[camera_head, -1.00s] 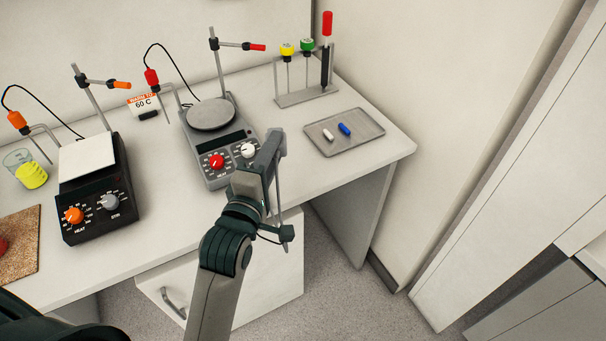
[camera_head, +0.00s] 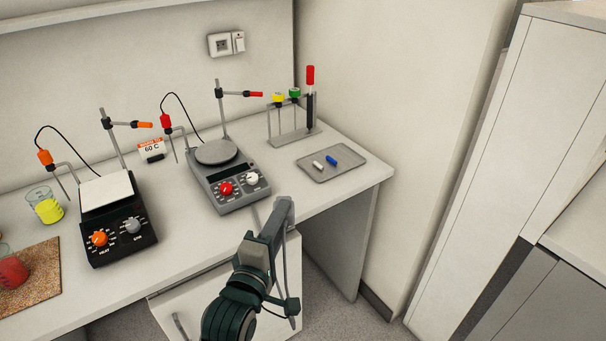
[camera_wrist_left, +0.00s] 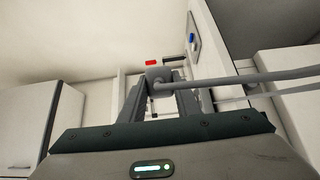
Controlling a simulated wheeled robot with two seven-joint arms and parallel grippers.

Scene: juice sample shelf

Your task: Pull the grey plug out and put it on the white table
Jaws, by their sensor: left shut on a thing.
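My left gripper (camera_head: 284,208) is in front of the white table's front edge in the head view, to the right of the grey hotplate. In the left wrist view, its two fingers (camera_wrist_left: 160,95) are closed around a small grey block, which looks like the grey plug (camera_wrist_left: 156,76). A thick grey cord or rod runs from it to the right edge of that view. In the head view, a thin grey line hangs beside the gripper. The white table (camera_head: 178,222) runs along the wall. My right gripper is not in view.
A wall socket plate (camera_head: 226,44) is above the table. A grey hotplate (camera_head: 238,201), a black hotplate (camera_head: 122,252), a grey tray (camera_head: 350,172) with white and blue bars, and a rack (camera_head: 290,139) stand on the table. Bare tabletop shows between the hotplates.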

